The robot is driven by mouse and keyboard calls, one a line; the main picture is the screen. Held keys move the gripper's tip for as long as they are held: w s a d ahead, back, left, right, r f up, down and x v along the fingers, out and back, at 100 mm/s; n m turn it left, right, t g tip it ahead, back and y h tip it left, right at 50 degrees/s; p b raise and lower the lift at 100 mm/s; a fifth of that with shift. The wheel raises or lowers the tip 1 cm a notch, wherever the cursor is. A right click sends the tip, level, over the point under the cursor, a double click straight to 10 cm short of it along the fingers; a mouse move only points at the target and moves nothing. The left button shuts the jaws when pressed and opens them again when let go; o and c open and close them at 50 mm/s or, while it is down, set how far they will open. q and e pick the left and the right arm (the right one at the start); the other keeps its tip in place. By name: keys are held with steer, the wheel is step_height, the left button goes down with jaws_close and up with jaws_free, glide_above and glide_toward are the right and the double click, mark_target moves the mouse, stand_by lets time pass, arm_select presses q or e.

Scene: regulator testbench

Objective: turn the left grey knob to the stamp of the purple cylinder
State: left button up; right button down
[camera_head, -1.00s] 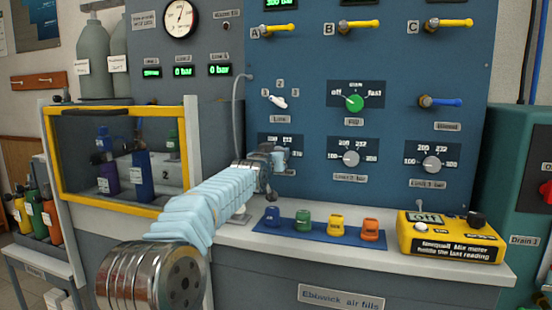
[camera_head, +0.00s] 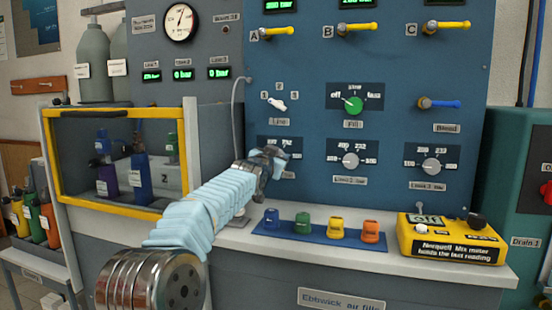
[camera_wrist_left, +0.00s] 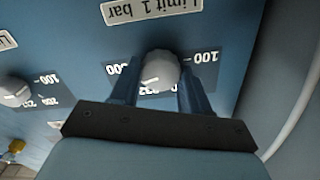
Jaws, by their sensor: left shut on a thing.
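The left grey knob (camera_wrist_left: 161,68) sits under the "Limit 1 bar" label in the left wrist view, with a white mark towards the lower left. My left gripper (camera_wrist_left: 157,82) has one finger on each side of it and is shut on it. In the head view my left gripper (camera_head: 277,160) is at the panel and hides the knob and part of its scale. The purple cylinder (camera_head: 107,180) stands behind the yellow-framed window at the left. It has a pale label, but its stamp is too small to read. My right gripper is not in view.
Two more grey knobs, the middle one (camera_head: 350,160) and the right one (camera_head: 431,166), are to the right. The green fill knob (camera_head: 353,105) and the line selector (camera_head: 277,105) are above. Coloured caps on a blue mat (camera_head: 318,236) and a yellow meter (camera_head: 450,240) occupy the bench.

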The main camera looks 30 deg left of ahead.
arm_select(q)
steer(key=shift+f, duration=0.25)
steer(key=o, duration=1)
steer(key=shift+c, duration=0.2)
steer(key=shift+o, duration=0.5)
steer(key=shift+r, duration=0.15)
steer(key=b+v, duration=1.3)
steer(key=v, duration=0.1)
steer(key=shift+w, duration=0.1)
